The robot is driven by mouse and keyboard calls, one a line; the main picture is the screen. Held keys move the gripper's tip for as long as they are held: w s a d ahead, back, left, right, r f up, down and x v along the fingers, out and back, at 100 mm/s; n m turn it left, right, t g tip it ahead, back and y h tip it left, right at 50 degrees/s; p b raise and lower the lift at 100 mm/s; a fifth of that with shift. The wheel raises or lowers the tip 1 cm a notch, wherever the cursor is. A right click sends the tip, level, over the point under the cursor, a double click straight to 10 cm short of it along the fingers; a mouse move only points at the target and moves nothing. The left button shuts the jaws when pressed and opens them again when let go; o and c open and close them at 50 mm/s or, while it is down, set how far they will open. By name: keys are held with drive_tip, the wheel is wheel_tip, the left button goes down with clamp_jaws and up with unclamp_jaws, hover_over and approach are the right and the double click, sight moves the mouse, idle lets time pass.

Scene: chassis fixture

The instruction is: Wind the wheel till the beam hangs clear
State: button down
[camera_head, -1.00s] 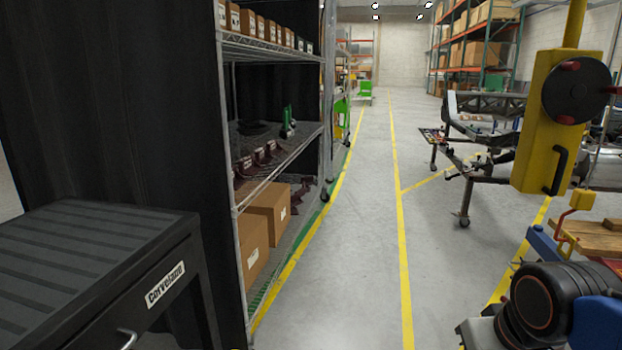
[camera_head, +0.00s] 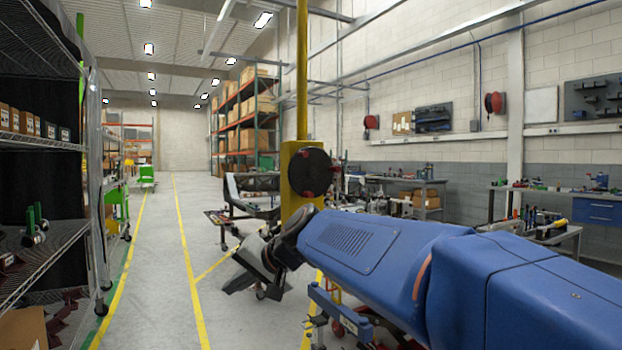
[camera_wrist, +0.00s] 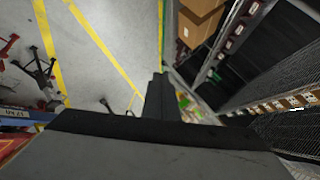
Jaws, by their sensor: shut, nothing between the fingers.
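The wheel (camera_head: 309,172) is a dark round disc with red knobs on a yellow housing (camera_head: 293,202), fixed to a yellow post. A blue beam (camera_head: 337,312) shows low behind my arm, partly hidden; I cannot tell whether it touches what is below it. A blue bar, apparently the same beam, shows at the left edge of the wrist view (camera_wrist: 18,114). My gripper (camera_head: 238,283) is to the lower left of the wheel in the head view, apart from it. Its dark fingers are shut and empty in the wrist view (camera_wrist: 158,92).
Wire shelving (camera_head: 45,235) with boxes lines the left side. The grey floor aisle (camera_head: 155,270) with yellow lines is clear. A chassis frame on a wheeled stand (camera_head: 240,205) is behind the wheel. Workbenches (camera_head: 540,193) stand along the right wall.

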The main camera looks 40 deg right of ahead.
drive_tip(key=w+d+r+m+t, duration=0.2)
drive_tip(key=w+d+r+m, duration=0.1)
drive_tip(key=w+d+r, duration=0.3)
drive_tip(key=m+t+h, duration=0.5)
drive_tip(key=m+h, duration=0.2)
drive_tip(key=m, duration=0.2)
approach(292, 173)
drive_tip(key=x, duration=0.6)
drive_tip(key=shift+w+d+r, duration=0.15)
drive_tip(key=shift+w, duration=0.2)
drive_tip(key=shift+w, duration=0.1)
